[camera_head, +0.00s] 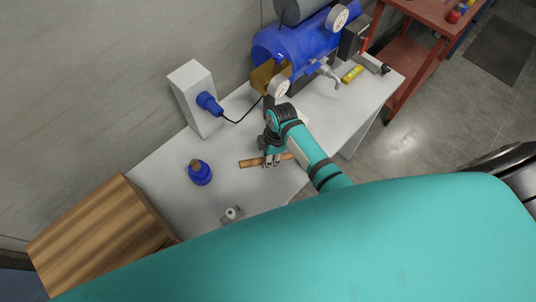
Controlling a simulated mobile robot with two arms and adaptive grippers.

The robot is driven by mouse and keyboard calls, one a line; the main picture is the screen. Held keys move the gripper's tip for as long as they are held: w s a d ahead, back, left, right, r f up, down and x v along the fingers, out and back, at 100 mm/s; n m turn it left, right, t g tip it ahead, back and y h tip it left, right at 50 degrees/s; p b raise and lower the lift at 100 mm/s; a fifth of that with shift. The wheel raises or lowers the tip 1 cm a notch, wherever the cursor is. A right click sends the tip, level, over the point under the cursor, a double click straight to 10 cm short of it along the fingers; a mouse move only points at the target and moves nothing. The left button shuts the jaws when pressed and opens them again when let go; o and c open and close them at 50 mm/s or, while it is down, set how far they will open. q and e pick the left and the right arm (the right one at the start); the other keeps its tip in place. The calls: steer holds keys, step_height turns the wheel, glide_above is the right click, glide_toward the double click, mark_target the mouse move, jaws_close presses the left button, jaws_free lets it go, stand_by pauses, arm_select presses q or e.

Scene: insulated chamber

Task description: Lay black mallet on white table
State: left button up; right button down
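A wooden handle (250,163), which may be the mallet's, shows at the front middle of the white table (225,187). It runs nearly sideways in the picture. No black head is visible; the handle's right end meets my arm, which may hide it. My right gripper (270,162) points down at the handle, with its fingertips at the handle's middle. I cannot tell whether the fingers are shut on it, or whether the handle touches the table. My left gripper is not in view.
A blue bottle-like object (200,173) and a small grey metal part (231,214) are on the table. A white box (194,97) with a blue plug, a blue tank (300,42) and a yellow item (353,74) are farther back. A wooden box (100,232) is at left.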

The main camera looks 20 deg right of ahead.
steer(key=shift+f, duration=0.15)
steer(key=c, duration=1.1)
jaws_free()
steer(key=shift+o, duration=0.4)
steer(key=o, duration=0.5)
steer(key=shift+d+r+b, duration=0.15)
steer(key=shift+d+r, duration=0.1)
steer(key=shift+r, duration=1.25)
steer(key=shift+d+r+b, duration=0.15)
steer(key=shift+d+r, duration=0.1)
steer(key=shift+r, duration=1.2)
steer(key=shift+d+r+b, duration=0.15)
steer(key=shift+d+r, duration=0.1)
steer(key=shift+r, duration=1.25)
steer(key=shift+s, duration=0.1)
